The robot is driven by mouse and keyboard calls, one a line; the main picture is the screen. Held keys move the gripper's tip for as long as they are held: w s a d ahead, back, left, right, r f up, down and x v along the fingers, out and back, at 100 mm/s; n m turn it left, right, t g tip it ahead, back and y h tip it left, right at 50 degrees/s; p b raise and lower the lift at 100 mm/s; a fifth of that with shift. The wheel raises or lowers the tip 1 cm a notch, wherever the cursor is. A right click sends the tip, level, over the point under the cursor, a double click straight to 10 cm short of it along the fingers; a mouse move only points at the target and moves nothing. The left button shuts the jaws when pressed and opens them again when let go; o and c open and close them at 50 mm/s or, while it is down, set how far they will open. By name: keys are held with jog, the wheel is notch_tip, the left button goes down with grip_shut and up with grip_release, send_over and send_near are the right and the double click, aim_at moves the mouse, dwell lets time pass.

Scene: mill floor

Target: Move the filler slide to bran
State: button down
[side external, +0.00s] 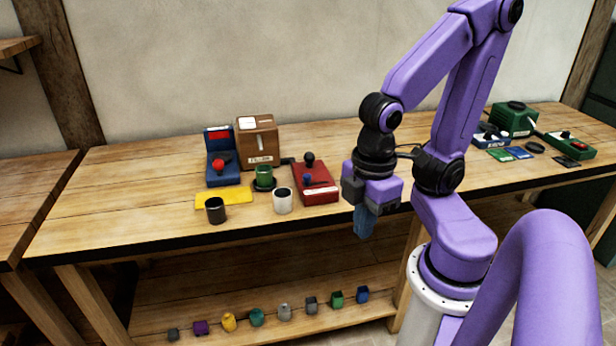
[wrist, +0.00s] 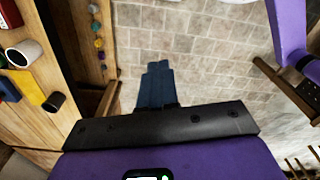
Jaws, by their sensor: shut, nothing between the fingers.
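A brown box (side external: 258,141) with white labels stands at the back of the bench in the side view; it looks like the filler, but its lettering is too small to read surely. I cannot make out its slide or the slide's setting. A green mug (side external: 264,175) stands on a dark round base at its front. My gripper (side external: 363,230) hangs in front of the bench's front edge, right of and well apart from the brown box. Its blue fingers are together and empty, also in the wrist view (wrist: 157,72), pointing over the tiled floor.
A blue device (side external: 222,168) with a red knob, a red box (side external: 317,185) with knobs, a yellow mat (side external: 223,200), a black cup (side external: 216,212) and a white cup (side external: 283,203) surround the filler. Green devices (side external: 514,119) stand far right. Small coloured pieces (side external: 256,317) line the lower shelf.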

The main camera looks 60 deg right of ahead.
jog(key=c, duration=1.4)
grip_release()
jog(key=o, duration=0.5)
jog(key=shift+w+a, duration=0.1)
jog(key=shift+w, duration=0.25)
jog(key=w+m, duration=0.1)
jog(key=w, duration=0.1)
jog(key=w+r+m, duration=0.1)
jog(key=w, duration=0.2)
jog(key=w+m, duration=0.1)
jog(key=w, duration=0.2)
jog(key=shift+w+d+r, duration=0.2)
jog(key=shift+d+r, duration=0.05)
jog(key=shift+r, duration=0.15)
jog(key=r+m, duration=0.2)
jog(key=m, duration=0.8)
send_over(307, 175)
notch_tip(307, 175, down, 17)
jog(key=shift+f, duration=0.1)
